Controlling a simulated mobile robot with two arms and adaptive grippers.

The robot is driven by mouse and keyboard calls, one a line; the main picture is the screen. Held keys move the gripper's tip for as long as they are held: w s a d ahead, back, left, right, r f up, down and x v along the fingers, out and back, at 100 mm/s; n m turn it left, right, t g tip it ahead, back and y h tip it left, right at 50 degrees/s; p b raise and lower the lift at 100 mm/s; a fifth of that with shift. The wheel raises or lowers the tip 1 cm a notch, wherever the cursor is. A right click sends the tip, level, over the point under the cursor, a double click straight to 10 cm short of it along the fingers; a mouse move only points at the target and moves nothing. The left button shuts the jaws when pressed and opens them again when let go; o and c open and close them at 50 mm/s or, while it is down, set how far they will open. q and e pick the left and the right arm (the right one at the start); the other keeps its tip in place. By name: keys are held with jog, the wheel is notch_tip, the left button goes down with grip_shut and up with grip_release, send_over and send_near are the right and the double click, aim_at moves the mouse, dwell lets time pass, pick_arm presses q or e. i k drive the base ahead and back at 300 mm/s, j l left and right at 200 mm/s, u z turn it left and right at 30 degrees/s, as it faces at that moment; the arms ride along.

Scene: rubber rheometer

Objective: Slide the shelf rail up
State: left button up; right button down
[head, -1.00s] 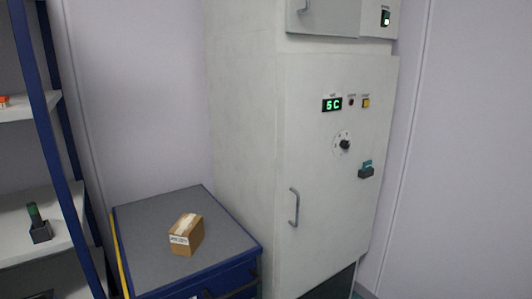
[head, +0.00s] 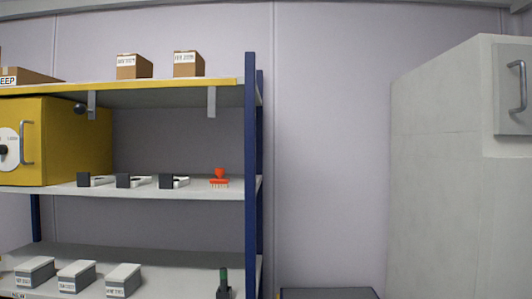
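A shelf unit with blue posts (head: 251,170) fills the left of the head view. A yellow strip (head: 200,83) runs along the front edge of its top shelf, and two short grey brackets (head: 211,101) hang just below it. I cannot tell for sure whether this strip is the shelf rail. Neither of my grippers shows in the view.
A yellow cabinet (head: 75,140) stands under the top shelf. Cardboard boxes (head: 188,64) sit on top. The middle shelf (head: 215,188) holds small black-and-white parts and a red item (head: 219,178). Grey boxes (head: 76,276) sit lower. A tall white cabinet (head: 435,170) stands right.

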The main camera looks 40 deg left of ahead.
aim_at(79, 109)
jog(key=u, duration=2)
